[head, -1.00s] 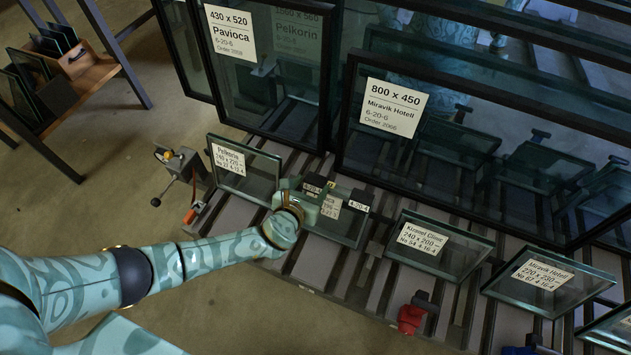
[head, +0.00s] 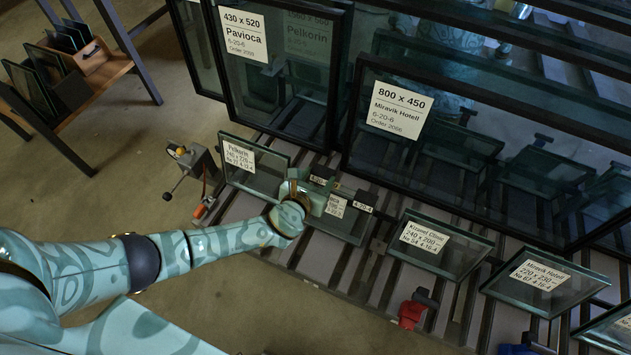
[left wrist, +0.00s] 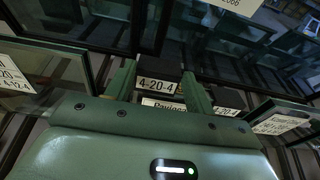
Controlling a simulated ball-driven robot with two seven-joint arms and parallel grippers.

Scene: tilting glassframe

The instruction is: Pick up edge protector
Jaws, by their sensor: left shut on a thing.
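The edge protector (left wrist: 157,86) is a dark block with a white "4-20-4" label, between the two green fingers of my left gripper (left wrist: 160,90) in the left wrist view. The gripper is shut on it. In the head view my left gripper (head: 312,192) is over the upper left of a small glass pane (head: 340,226), and the protector's label (head: 322,181) shows just beyond the fingers. A second dark block, also labelled "4-20-4" (head: 362,208), is at the pane's right corner. The hand partly covers the pane's label. I cannot tell whether the held protector still touches the glass.
Small labelled panes stand left (head: 252,168) and right (head: 433,243) on the slatted rack (head: 335,265). Tall framed panes (head: 400,150) rise close behind. A grey clamp with a lever (head: 196,165) is at the left and a red clamp (head: 411,314) is in front. Floor is free at lower left.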

